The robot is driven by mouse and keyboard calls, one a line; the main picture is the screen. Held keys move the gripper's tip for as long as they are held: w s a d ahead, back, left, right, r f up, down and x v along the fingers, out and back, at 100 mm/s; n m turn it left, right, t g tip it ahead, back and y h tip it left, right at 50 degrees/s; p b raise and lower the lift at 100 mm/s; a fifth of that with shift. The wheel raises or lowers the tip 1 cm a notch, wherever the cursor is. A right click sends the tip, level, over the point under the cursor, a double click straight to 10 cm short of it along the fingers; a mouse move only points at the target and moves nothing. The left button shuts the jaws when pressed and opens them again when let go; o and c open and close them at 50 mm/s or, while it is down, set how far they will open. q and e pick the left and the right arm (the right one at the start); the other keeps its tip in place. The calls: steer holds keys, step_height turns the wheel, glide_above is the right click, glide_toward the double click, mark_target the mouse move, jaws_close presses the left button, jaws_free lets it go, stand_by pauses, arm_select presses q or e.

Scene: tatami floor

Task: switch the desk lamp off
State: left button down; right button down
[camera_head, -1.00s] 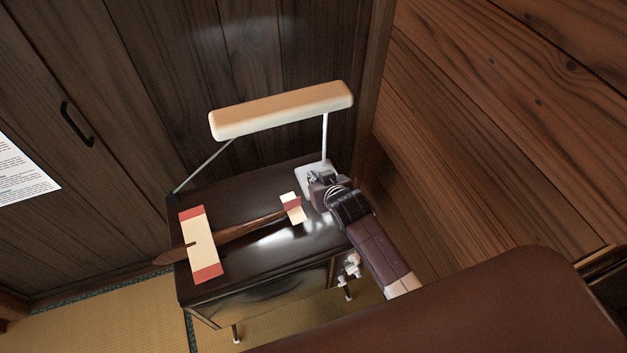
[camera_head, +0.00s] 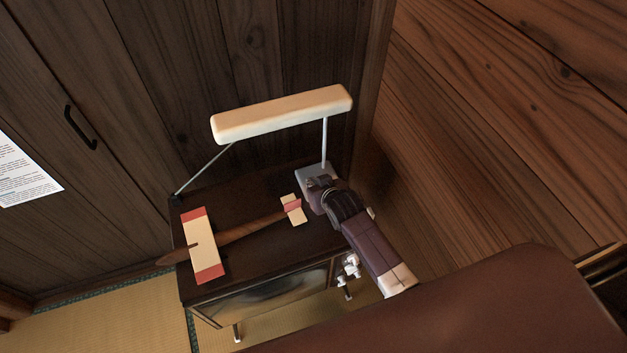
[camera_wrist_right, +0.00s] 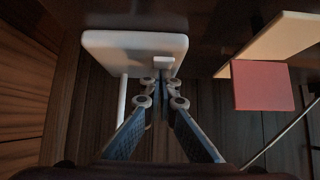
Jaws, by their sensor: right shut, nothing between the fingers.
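The desk lamp has a long cream head (camera_head: 282,114) on a thin white post, standing on the dark cabinet top. No light shows under the head, and the top has no bright glare. My right gripper (camera_head: 318,182) is at the lamp's pale base (camera_head: 305,178), covering part of it. In the right wrist view, the base (camera_wrist_right: 110,45) carries a small raised white switch (camera_wrist_right: 163,62). The closed, empty fingertips (camera_wrist_right: 160,90) are right by the switch; I cannot tell whether they touch it. My left gripper is out of view.
A wooden toy plane with cream and red wings (camera_head: 205,260) lies on the dark television-like cabinet (camera_head: 270,178), left of my right gripper. Its tail piece also shows in the right wrist view (camera_wrist_right: 262,85). Wooden walls stand close behind and right.

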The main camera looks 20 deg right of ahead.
steer(key=shift+s, duration=0.2)
steer(key=shift+s+f+p, duration=0.2)
steer(key=shift+s+p, duration=0.3)
steer(key=shift+s, duration=0.1)
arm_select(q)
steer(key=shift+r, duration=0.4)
arm_select(e)
steer(key=shift+s+f, duration=0.1)
steer(key=shift+s, duration=0.1)
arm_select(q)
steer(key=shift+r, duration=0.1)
